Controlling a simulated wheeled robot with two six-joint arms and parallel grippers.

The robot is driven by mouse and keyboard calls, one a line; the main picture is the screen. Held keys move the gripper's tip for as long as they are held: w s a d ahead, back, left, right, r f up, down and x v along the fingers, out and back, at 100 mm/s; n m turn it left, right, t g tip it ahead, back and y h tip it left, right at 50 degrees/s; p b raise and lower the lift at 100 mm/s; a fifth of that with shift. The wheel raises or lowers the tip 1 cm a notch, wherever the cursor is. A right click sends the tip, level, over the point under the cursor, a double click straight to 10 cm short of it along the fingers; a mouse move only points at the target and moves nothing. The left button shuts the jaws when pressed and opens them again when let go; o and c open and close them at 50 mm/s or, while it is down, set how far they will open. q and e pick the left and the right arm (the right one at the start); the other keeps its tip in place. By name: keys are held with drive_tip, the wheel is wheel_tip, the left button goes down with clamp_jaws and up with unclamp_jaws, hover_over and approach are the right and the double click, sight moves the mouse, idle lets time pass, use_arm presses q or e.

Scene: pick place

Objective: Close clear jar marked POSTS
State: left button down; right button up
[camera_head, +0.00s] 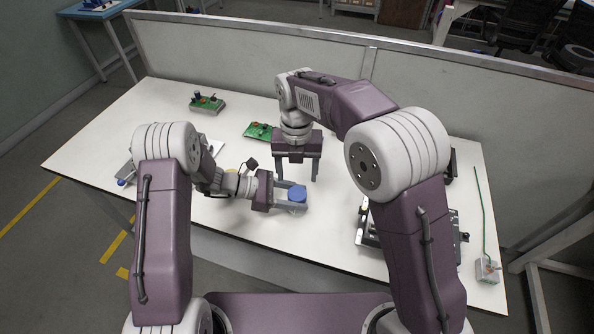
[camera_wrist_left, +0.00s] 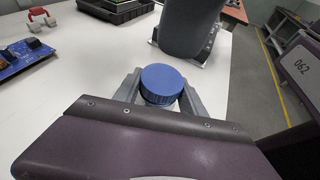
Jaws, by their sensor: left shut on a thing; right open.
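The clear jar (camera_wrist_left: 156,102) shows only as a narrow band under its round blue lid (camera_wrist_left: 161,80) in the left wrist view. No POSTS marking is readable. My left gripper (camera_head: 291,197) reaches in from the left, shut on the jar with one finger on each side. My right gripper (camera_head: 298,177) points down just behind the lid, open and empty, its fingers apart.
Green circuit boards (camera_head: 207,103) (camera_head: 259,131) lie toward the back of the white table (camera_head: 160,105). A grey metal fixture (camera_head: 368,228) stands at right, partly behind my right arm. A small box with a green cable (camera_head: 487,269) sits at the right front corner. A low partition (camera_head: 260,52) runs behind.

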sight(297, 193)
drive_tip(key=shift+n, duration=0.8)
drive_tip(key=shift+f, duration=3.95)
clamp_jaws()
drive_tip(key=m, duration=0.3)
drive_tip(key=shift+o, duration=0.4)
unclamp_jaws()
